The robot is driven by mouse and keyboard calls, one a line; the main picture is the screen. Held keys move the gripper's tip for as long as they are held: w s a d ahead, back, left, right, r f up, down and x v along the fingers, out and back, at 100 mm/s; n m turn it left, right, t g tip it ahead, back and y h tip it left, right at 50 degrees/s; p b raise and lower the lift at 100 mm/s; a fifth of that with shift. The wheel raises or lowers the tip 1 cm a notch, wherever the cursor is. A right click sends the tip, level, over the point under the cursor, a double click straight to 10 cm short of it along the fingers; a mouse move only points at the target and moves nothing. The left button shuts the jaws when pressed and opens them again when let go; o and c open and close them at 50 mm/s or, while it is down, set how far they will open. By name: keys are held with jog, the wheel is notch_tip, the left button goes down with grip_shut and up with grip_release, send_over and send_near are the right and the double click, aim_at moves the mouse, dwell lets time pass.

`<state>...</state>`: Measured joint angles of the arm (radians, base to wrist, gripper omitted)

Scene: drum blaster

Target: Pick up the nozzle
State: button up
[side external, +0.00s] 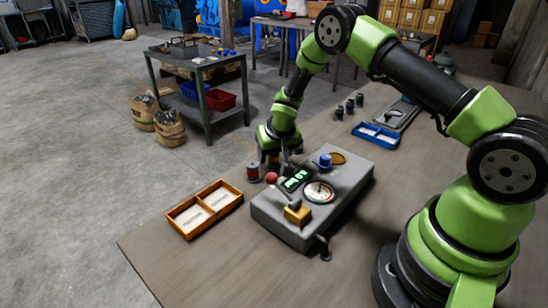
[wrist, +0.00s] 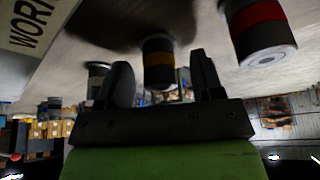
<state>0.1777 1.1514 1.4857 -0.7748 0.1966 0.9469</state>
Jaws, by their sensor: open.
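My gripper (side external: 272,158) points down by the left end of a grey control box. In the wrist view my gripper (wrist: 162,70) is open, with its two dark fingers apart. A red-banded cylinder (wrist: 262,30) is to the right; a red-banded cylinder also shows beside my gripper in the side view (side external: 252,172). These banded cylinders may be nozzles; none is clearly marked as the nozzle.
The control box (side external: 262,208) has a red knob, a screen, a gauge and a lever. A two-compartment wooden tray (side external: 214,183) lies left of it. A blue tray (side external: 376,135) and small dark bottles (side external: 350,106) stand behind. The front left of the table is clear.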

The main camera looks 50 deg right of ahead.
jog(key=shift+w+f, duration=0.15)
jog(key=shift+f, duration=0.15)
jog(key=c, duration=1.1)
jog(key=shift+r, duration=0.15)
